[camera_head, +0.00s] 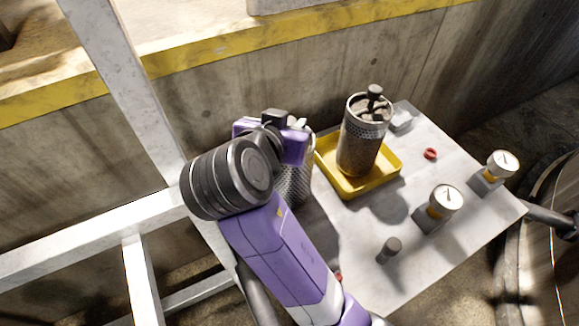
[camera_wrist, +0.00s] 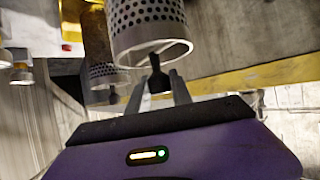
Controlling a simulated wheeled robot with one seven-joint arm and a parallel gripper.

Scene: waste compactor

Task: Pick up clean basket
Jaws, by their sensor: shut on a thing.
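The clean basket (camera_head: 297,186) is a bright perforated metal cylinder, partly hidden behind my arm in the head view. In the wrist view the clean basket (camera_wrist: 150,22) shows its perforated wall and open rim, with a dark knob (camera_wrist: 157,75) at its middle. My gripper (camera_wrist: 158,88) has its two fingers on either side of that knob and is shut on it. A second, brown and dirty basket (camera_head: 357,145) stands upright in a yellow tray (camera_head: 347,190) to the right. Whether the clean basket touches the table cannot be told.
The pale table (camera_head: 350,255) carries two gauges (camera_head: 445,200), a dark peg (camera_head: 390,248), a red ring (camera_head: 430,153) and a grey block (camera_head: 402,117). A concrete wall (camera_head: 235,95) stands close behind. A white metal frame (camera_head: 130,95) rises at the left.

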